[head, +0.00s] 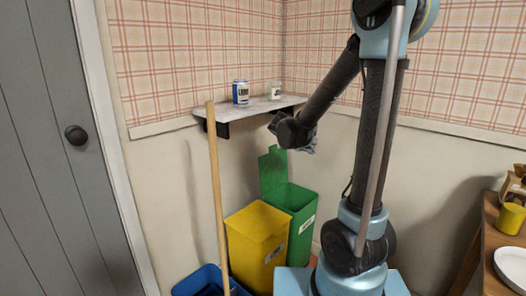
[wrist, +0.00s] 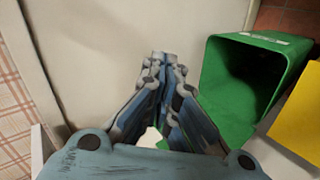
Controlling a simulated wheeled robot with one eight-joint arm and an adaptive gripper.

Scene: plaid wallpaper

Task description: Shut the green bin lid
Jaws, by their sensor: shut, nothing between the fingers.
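The green bin (head: 303,222) stands in the corner to the right of the yellow bin. Its green lid (head: 272,172) is open and stands upright at the bin's back left. My gripper (head: 312,149) is above the bin, just below shelf height, apart from the lid. In the wrist view my gripper (wrist: 164,60) is shut and empty, with its fingertips together. The open mouth of the green bin (wrist: 291,55) shows to the right of the fingers. Some green shows beside and between the fingers; I cannot tell whether it is the lid.
A yellow bin (head: 255,238) with its top closed stands left of the green one. A blue bin (head: 197,283) and an upright wooden pole (head: 215,190) are at the front left. A wall shelf (head: 265,107) with two cans is close behind my gripper. A table (head: 492,235) stands at right.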

